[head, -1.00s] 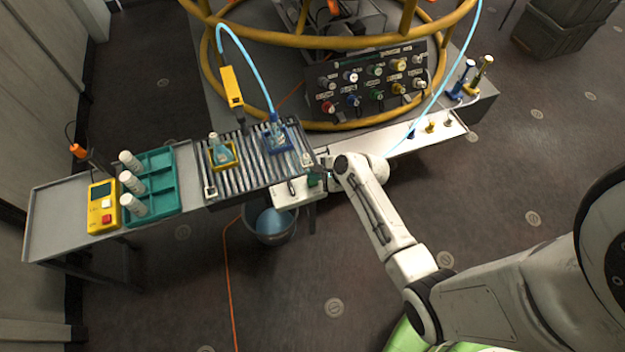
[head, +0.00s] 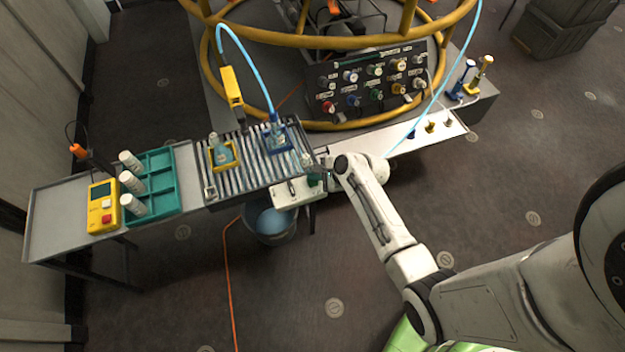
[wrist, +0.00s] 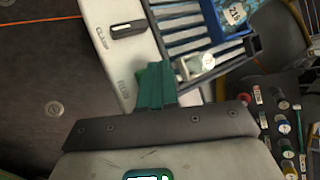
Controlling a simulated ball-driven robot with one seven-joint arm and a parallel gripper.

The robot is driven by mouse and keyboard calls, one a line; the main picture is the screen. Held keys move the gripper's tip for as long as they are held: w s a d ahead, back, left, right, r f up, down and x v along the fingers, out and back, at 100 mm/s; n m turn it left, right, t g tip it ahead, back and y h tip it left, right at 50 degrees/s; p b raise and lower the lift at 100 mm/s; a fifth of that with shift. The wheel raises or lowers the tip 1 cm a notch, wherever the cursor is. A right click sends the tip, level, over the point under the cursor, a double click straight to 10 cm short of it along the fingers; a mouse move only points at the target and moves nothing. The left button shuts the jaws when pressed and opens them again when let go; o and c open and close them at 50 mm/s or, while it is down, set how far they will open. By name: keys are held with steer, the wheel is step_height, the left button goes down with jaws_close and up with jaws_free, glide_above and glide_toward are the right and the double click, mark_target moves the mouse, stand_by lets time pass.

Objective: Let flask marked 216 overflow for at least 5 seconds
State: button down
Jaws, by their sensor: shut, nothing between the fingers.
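The flask marked 216 (wrist: 235,14) stands in a blue holder at the top of the wrist view. In the head view the same flask (head: 277,137) sits in its blue holder (head: 267,147) on the slatted rack, with a light-blue hose coming down to it. I cannot tell its liquid level or whether it overflows. My gripper (head: 316,178) is at the rack's right front corner, over a white unit (head: 288,194). In the wrist view my green fingers (wrist: 156,84) are shut and empty, in front of that unit, which has a black switch-like part (wrist: 128,29).
A second flask (head: 221,152) stands in a yellow holder on the slatted rack (head: 250,175). A small clear vessel (head: 306,160) is near my gripper. A bucket with blue contents (head: 270,224) stands below. A knob panel (head: 370,82) is behind. A teal rack (head: 165,172) holds white bottles.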

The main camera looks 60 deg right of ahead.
steer(key=shift+f, duration=0.1)
steer(key=shift+f, duration=0.35)
steer(key=shift+f+b, duration=0.35)
steer(key=shift+f, duration=0.1)
stand_by(7.1)
